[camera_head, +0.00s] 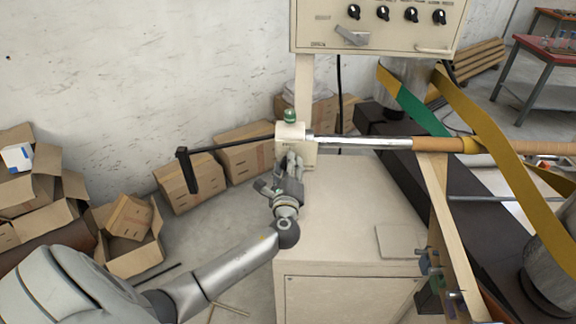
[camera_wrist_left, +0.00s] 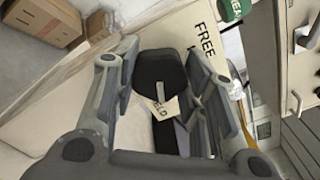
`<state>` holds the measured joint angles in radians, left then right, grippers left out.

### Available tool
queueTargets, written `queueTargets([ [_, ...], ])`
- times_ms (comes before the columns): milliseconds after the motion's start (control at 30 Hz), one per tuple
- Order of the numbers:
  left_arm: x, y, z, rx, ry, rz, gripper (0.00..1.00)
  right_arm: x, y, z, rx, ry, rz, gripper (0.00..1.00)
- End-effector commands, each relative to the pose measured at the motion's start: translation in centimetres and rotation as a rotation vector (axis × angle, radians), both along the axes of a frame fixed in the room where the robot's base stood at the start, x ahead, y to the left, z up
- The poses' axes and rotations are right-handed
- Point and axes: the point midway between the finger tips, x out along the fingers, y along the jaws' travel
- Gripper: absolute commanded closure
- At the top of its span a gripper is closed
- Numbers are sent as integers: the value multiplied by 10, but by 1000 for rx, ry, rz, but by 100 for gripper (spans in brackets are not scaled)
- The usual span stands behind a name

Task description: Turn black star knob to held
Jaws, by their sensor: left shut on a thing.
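The black star knob (camera_wrist_left: 160,72) sits between the two fingers of my left gripper (camera_wrist_left: 160,85) in the left wrist view. A "FREE" label (camera_wrist_left: 207,40) shows beyond the knob. In the head view my left gripper (camera_head: 287,168) is at the cream shaft housing (camera_head: 290,132), and the knob is hidden there. My right gripper is in neither view.
A green button (camera_head: 290,116) tops the housing. A black crank handle (camera_head: 187,170) extends left, and a steel shaft (camera_head: 360,142) runs right. The cream cabinet top (camera_head: 345,215) is mostly clear. Cardboard boxes (camera_head: 190,185) stand by the wall.

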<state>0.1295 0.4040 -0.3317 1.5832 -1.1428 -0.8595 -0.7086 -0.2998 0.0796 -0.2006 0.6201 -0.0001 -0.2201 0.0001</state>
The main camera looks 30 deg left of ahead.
Motion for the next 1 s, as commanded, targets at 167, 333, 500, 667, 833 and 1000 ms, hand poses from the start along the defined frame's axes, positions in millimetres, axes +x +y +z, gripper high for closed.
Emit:
queueTargets([
  [167,0,-1,-1,5,6,-2,84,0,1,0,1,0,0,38],
  [333,0,-1,-2,5,6,-2,84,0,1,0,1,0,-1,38],
  [500,0,-1,-2,5,6,-2,50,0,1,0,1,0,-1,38],
  [667,0,-1,-1,5,5,-1,39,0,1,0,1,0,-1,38],
  [833,0,0,-1,6,4,-1,39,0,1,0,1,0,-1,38],
  [1000,-5,-4,-1,4,5,-2,39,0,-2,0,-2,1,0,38],
])
